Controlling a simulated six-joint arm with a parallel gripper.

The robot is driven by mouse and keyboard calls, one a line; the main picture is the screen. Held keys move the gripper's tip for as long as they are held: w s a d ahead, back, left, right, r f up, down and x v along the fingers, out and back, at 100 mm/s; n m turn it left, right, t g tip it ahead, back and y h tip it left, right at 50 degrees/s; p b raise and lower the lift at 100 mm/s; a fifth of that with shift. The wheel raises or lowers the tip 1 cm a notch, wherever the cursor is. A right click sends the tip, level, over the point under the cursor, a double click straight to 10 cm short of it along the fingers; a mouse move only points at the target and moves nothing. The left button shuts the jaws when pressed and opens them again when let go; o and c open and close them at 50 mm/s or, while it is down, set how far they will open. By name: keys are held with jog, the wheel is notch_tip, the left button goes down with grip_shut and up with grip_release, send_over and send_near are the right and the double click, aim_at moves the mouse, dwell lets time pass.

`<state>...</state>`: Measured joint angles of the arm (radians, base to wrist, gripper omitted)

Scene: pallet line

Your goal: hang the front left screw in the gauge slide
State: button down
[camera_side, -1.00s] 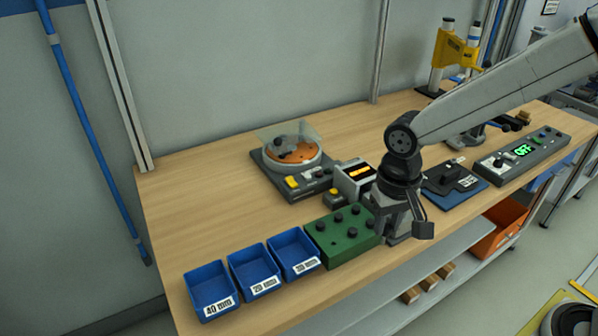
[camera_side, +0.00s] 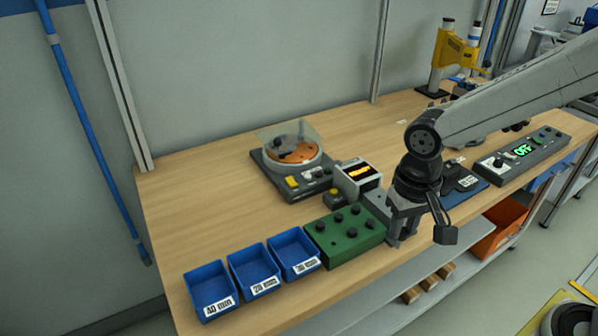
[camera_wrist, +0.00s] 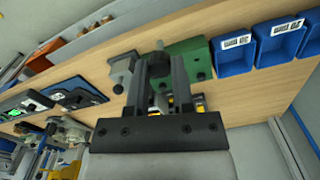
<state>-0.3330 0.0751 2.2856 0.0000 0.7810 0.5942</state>
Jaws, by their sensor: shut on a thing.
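My gripper (camera_side: 402,232) is at the right end of the green block, low over the bench's front edge. In the wrist view my gripper (camera_wrist: 160,78) is shut on a dark-headed screw (camera_wrist: 158,60), seen between the finger ends; its shank is mostly hidden. The green block (camera_side: 345,247) holds several black-headed screws; it also shows in the wrist view (camera_wrist: 187,50). A grey metal piece, apparently the gauge slide (camera_wrist: 122,70), stands just left of the fingers in the wrist view. In the side view it is partly hidden by my gripper. Contact between screw and slide cannot be told.
Three blue bins (camera_side: 253,271) with length labels stand left of the green block. A small box with a lit orange display (camera_side: 357,173) is behind it, beside a round feeder (camera_side: 291,158) with a clear cover. A control panel (camera_side: 524,155) reads OFF at right.

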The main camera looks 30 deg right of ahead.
jog(key=shift+d, duration=0.1)
jog(key=w+d+r, duration=0.1)
jog(key=w+d, duration=0.4)
jog(key=d, duration=0.9)
jog(key=w+f, duration=0.3)
jog(key=w, duration=0.1)
jog(key=w+f, duration=0.2)
jog(key=w, duration=0.3)
jog(key=w+f, duration=0.3)
jog(key=w, duration=0.1)
jog(key=shift+w+d+f, duration=0.15)
jog(key=shift+d+f, duration=0.1)
jog(key=shift+f, duration=0.05)
jog(key=shift+w+f, duration=0.25)
jog(key=shift+f, duration=0.05)
jog(key=shift+f, duration=0.1)
jog(key=shift+w+f, duration=0.15)
jog(key=shift+f, duration=0.7)
jog(key=shift+w+f, duration=0.1)
jog(key=shift+f, duration=0.75)
